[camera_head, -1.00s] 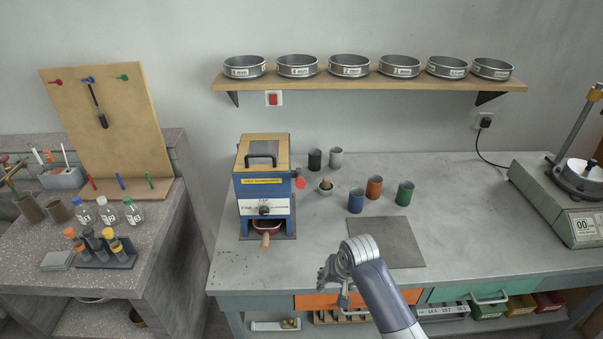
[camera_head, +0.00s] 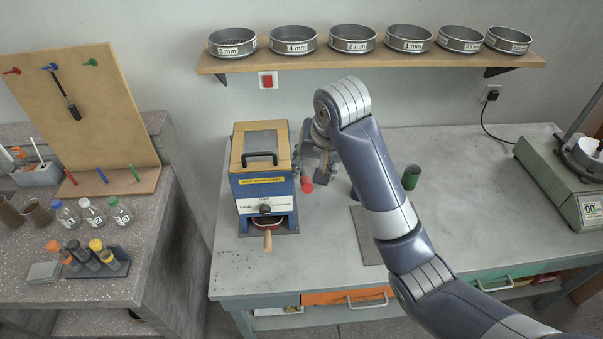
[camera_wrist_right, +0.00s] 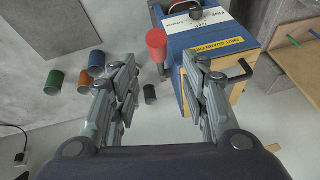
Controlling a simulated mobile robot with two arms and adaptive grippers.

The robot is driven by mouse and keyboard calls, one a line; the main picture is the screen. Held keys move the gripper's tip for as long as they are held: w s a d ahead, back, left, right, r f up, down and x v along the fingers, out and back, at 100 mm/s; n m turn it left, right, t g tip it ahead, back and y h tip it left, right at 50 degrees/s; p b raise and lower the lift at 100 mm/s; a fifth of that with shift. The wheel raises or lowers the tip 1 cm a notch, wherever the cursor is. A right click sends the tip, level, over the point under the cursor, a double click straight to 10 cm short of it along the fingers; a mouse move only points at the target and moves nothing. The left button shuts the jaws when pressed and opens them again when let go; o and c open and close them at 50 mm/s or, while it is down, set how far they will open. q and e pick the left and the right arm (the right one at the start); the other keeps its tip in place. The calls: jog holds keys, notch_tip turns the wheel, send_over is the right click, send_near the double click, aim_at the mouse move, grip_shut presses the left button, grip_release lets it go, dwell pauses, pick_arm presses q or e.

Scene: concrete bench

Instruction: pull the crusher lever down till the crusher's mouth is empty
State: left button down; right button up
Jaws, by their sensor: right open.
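The crusher (camera_head: 262,188) is a blue box with a wooden top at the left of the bench. A grey lid with a black handle (camera_head: 260,157) covers its top, so I cannot see into its mouth. The lever's red knob (camera_head: 307,185) shows at the crusher's right side; in the right wrist view the red knob (camera_wrist_right: 156,42) stands just beyond the fingertips, roughly between them. My right gripper (camera_head: 312,165) is open and empty beside the crusher; its spread fingers show in the wrist view (camera_wrist_right: 160,68). My left gripper is not in view.
A pan with a wooden handle (camera_head: 267,240) sits in the crusher's front opening. A green cup (camera_head: 411,177) stands to the right; my arm hides other cups there. A shelf of sieves (camera_head: 370,62) hangs above. The bench's right middle (camera_head: 465,200) is clear.

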aim_at(307, 181)
notch_tip(307, 181, down, 2)
jog(key=shift+s+f+p, duration=0.1)
jog(key=shift+p, duration=0.25)
jog(key=p+x, duration=0.1)
jog(key=x, duration=0.2)
jog(key=shift+f, duration=0.15)
jog(key=x, duration=0.3)
jog(key=shift+w, duration=0.3)
jog(key=shift+w+f+p, duration=0.15)
jog(key=shift+f+p, duration=0.2)
jog(key=shift+f, duration=0.1)
jog(key=shift+a, duration=0.1)
jog(key=shift+c, duration=1.3)
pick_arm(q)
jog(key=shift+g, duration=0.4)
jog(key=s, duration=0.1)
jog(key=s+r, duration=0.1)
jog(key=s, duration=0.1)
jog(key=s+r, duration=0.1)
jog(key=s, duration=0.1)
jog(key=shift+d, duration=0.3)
pick_arm(e)
grip_shut()
